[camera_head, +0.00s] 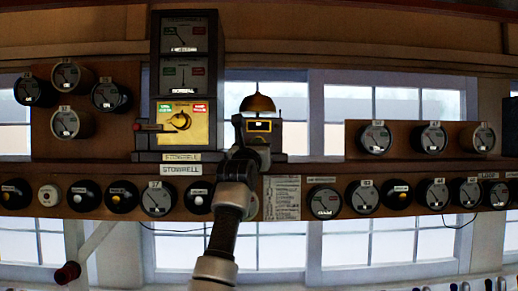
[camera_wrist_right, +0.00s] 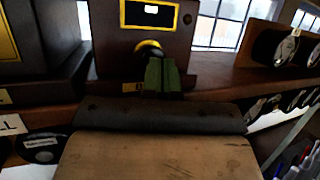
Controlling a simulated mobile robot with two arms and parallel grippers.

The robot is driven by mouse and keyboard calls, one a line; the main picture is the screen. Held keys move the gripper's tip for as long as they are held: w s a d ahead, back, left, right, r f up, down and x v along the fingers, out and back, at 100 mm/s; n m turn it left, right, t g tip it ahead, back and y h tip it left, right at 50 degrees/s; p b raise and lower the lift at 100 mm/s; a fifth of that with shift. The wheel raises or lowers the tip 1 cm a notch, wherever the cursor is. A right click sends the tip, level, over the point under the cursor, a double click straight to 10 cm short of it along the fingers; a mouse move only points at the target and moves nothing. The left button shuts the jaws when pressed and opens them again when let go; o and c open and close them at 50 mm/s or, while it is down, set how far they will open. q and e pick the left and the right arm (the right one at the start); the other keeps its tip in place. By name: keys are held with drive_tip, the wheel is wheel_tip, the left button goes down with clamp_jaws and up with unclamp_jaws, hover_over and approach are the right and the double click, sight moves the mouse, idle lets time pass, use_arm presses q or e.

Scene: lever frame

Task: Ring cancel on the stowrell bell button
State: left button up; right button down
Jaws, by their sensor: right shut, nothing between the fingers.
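The stowrell bell (camera_head: 258,104) is a brass dome on a small wooden box, on the shelf right of the tall stowrell instrument (camera_head: 168,130). The STOWRELL label (camera_head: 181,170) is on the shelf edge below. In the right wrist view the bell box (camera_wrist_right: 110,40) has a yellow-framed window, and below it the round brass button (camera_wrist_right: 149,48). My right gripper (camera_wrist_right: 158,68) is shut and empty, its green fingertips right at the button and covering its lower part. I cannot tell whether they touch it. In the head view my right arm hides the button. My left gripper is out of view.
The instrument's yellow panel (camera_head: 183,124) has a knob, with two dials above. Round dials and plungers line the shelf front, among them a dial (camera_head: 157,198) left of my arm. A white card (camera_head: 282,198) hangs right of it. Windows are behind.

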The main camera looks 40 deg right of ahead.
idle(1.3)
drive_tip(key=shift+w+d+r, duration=0.1)
drive_tip(key=shift+b, duration=0.5)
idle(0.7)
